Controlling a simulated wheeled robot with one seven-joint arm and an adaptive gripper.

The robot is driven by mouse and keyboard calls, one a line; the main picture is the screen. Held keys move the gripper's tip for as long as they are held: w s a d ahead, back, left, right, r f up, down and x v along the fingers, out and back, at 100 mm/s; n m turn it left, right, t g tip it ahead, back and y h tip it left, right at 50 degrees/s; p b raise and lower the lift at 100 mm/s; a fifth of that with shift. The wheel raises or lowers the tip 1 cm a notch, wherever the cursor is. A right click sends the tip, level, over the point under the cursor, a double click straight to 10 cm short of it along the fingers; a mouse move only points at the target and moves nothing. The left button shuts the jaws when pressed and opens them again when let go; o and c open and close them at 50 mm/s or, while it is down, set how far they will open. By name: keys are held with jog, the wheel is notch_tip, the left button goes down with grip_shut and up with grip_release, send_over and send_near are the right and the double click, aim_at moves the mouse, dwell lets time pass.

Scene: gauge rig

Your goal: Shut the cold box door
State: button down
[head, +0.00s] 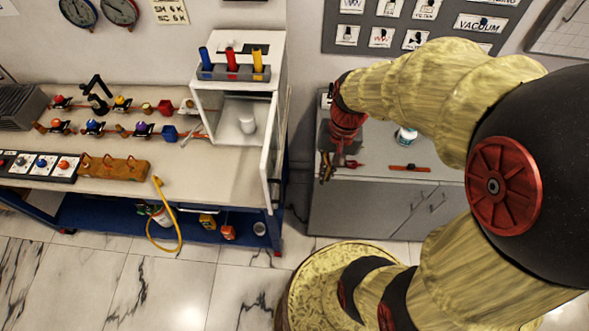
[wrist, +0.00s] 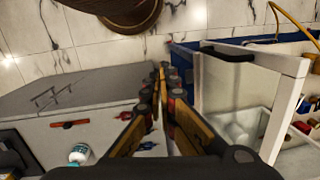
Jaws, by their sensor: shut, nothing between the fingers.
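The cold box (head: 271,48) is a white box on the left bench. Its door (head: 273,150) stands wide open, swung out toward the bench's front edge. A white cup (head: 247,122) stands inside. In the wrist view the door (wrist: 296,105) has a white frame, a clear pane and a dark handle (wrist: 228,53). My gripper (head: 326,168) is shut and empty, to the right of the door on its outer side. In the wrist view the shut fingertips (wrist: 167,72) are left of the door, with a gap visible between them.
A rack with blue, red and yellow tools (head: 233,72) sits on the box. Several knobs and fittings lie on the bench (head: 120,190) to the left. A grey cabinet (head: 370,208) with a white jar (head: 406,135) stands right. A floor gap separates bench and cabinet.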

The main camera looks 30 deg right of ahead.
jog(key=w+d+m+y+p, duration=0.1)
jog(key=w+m+y+p, duration=0.2)
jog(key=w+m+p, duration=0.45)
jog(key=s+a+f+m, duration=0.2)
jog(key=a+f+m, duration=0.1)
jog(key=a+f, duration=0.4)
jog(key=x, duration=0.3)
jog(key=shift+d, duration=0.3)
jog(key=shift+s, duration=0.1)
